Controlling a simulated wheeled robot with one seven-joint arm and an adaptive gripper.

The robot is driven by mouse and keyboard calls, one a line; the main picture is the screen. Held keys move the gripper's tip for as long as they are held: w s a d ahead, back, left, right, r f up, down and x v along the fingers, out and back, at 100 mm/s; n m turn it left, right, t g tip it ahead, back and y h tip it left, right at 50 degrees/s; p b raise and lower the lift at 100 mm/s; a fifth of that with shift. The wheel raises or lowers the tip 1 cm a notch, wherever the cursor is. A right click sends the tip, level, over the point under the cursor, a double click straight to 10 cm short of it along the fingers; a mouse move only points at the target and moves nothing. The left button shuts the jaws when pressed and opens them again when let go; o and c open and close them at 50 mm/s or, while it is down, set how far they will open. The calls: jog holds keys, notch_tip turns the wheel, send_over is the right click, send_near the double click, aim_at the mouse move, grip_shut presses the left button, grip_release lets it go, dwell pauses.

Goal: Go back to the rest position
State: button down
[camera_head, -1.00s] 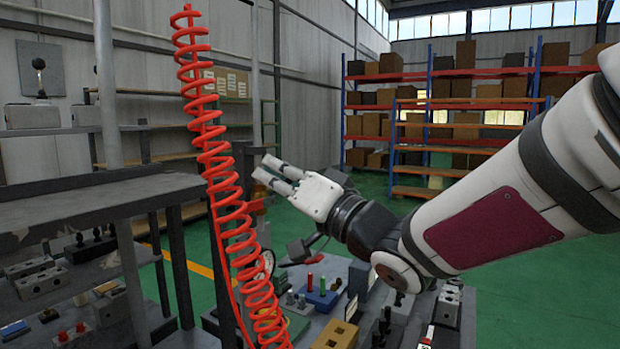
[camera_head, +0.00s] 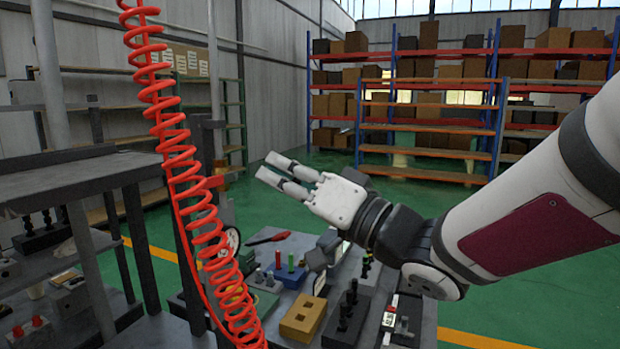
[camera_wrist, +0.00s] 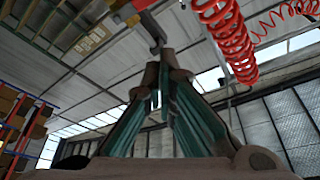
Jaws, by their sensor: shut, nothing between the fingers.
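My gripper (camera_head: 270,172) is in the middle of the head view, in the air above the workbench, with its fingers pointing left toward the red coiled hose. The fingers are close together and hold nothing. In the wrist view my gripper (camera_wrist: 158,62) points up toward the ceiling, and its fingertips come together with nothing between them. The gripper is apart from the parts on the bench.
A red coiled hose (camera_head: 178,160) hangs left of my gripper; it also shows in the wrist view (camera_wrist: 228,40). Below is the workbench with a tan block (camera_head: 302,318), a blue block (camera_head: 289,275) and a caliper (camera_head: 389,315). A dark shelf table (camera_head: 70,180) stands left. Shelving (camera_head: 430,130) stands far behind.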

jog(key=d+f+m+t+h, duration=0.15)
jog(key=d+f+h, duration=0.25)
jog(key=d+h, duration=0.55)
jog(key=d+f+m+t+h, duration=0.1)
jog(key=d+f+m+h, duration=0.25)
jog(key=d+h, duration=0.6)
jog(key=s+d+f+g, duration=0.2)
jog(key=s+f+g, duration=0.1)
jog(key=s, duration=0.4)
jog(key=s+d+f+g+p, duration=0.1)
jog(key=s+d+f+g, duration=0.2)
jog(key=s, duration=0.5)
jog(key=s+d+f+g+y, duration=0.1)
jog(key=s+d+f+g, duration=0.2)
jog(key=s, duration=0.5)
jog(key=shift+f+n, duration=0.25)
jog(key=shift+n, duration=0.05)
jog(key=shift+d, duration=0.1)
